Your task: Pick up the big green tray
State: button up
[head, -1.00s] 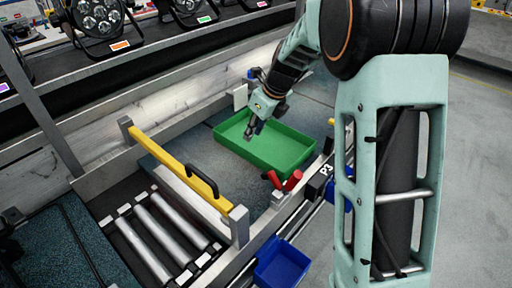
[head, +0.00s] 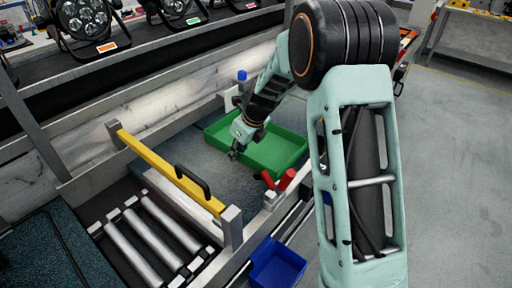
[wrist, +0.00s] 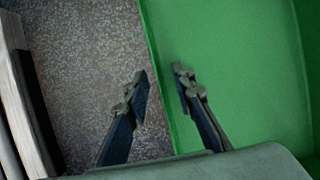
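The big green tray (head: 283,150) lies on the grey bench surface, partly hidden behind my arm in the head view. It is shallow and looks empty. My gripper (head: 235,154) is at the tray's left edge. In the wrist view, my gripper (wrist: 160,78) is open, with one finger over the grey surface and the other over the inside of the green tray (wrist: 240,60). The tray's left wall runs between the two fingers. The fingers look apart from the wall; I cannot tell how far down they reach.
A yellow bar with a black handle (head: 170,172) crosses the bench left of the tray. Red handles (head: 287,180) stand by the tray's near edge. A blue bin (head: 277,265) hangs at the front. Metal rollers (head: 150,240) lie at lower left.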

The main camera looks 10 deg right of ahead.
jog(key=shift+c, duration=0.4)
grip_shut()
jog(key=shift+r, duration=0.1)
